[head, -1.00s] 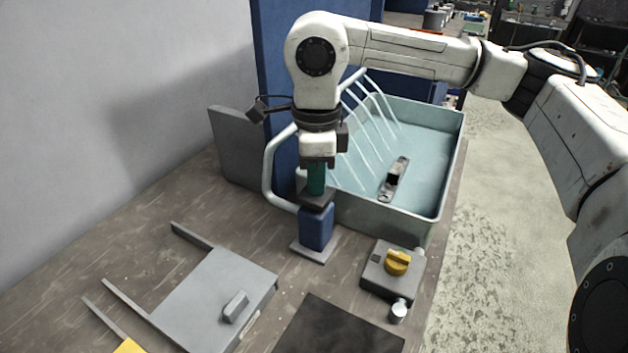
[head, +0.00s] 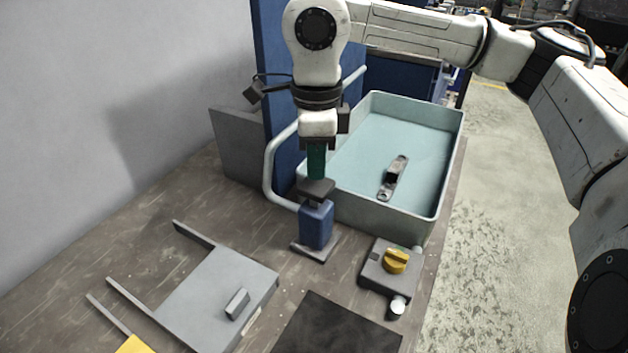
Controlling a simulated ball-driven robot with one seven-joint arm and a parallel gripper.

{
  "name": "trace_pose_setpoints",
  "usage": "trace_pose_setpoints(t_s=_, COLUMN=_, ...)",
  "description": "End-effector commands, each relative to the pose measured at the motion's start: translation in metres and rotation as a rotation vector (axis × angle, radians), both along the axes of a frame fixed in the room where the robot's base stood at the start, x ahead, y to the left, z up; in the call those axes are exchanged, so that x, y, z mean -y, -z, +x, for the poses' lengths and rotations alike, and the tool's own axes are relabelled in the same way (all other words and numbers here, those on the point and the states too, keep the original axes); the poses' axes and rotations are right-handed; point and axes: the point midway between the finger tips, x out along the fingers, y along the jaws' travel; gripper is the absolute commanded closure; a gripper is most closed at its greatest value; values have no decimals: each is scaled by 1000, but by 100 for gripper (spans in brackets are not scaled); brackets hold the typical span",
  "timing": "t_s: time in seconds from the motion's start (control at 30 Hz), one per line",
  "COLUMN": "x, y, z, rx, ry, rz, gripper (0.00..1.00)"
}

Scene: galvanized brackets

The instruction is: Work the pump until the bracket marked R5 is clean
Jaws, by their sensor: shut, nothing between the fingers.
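My gripper (head: 316,176) is shut and empty, pointing straight down over the pump. Its green fingertips are at the pump's dark top plate (head: 317,189); I cannot tell whether they touch it. The pump has a blue body (head: 316,226) on a flat grey base, and a short neck shows under the plate. A bracket (head: 393,179) lies in the pale blue basin (head: 434,160). No water streams show in the basin.
A curved pipe (head: 270,170) stands at the basin's left edge. A box with a yellow knob (head: 396,261) is right of the pump. A grey forked plate with a handle (head: 216,290) lies front left, a dark mat (head: 338,330) in front. A blue panel stands behind the pump.

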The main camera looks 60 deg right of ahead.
Motion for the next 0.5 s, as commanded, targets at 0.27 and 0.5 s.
trace_pose_setpoints(t_s=0.27, x=0, y=10, z=0, rx=0, ry=0, rz=0, gripper=100)
trace_pose_setpoints(t_s=0.5, x=0, y=21, z=0, rx=0, ry=0, rz=0, gripper=100)
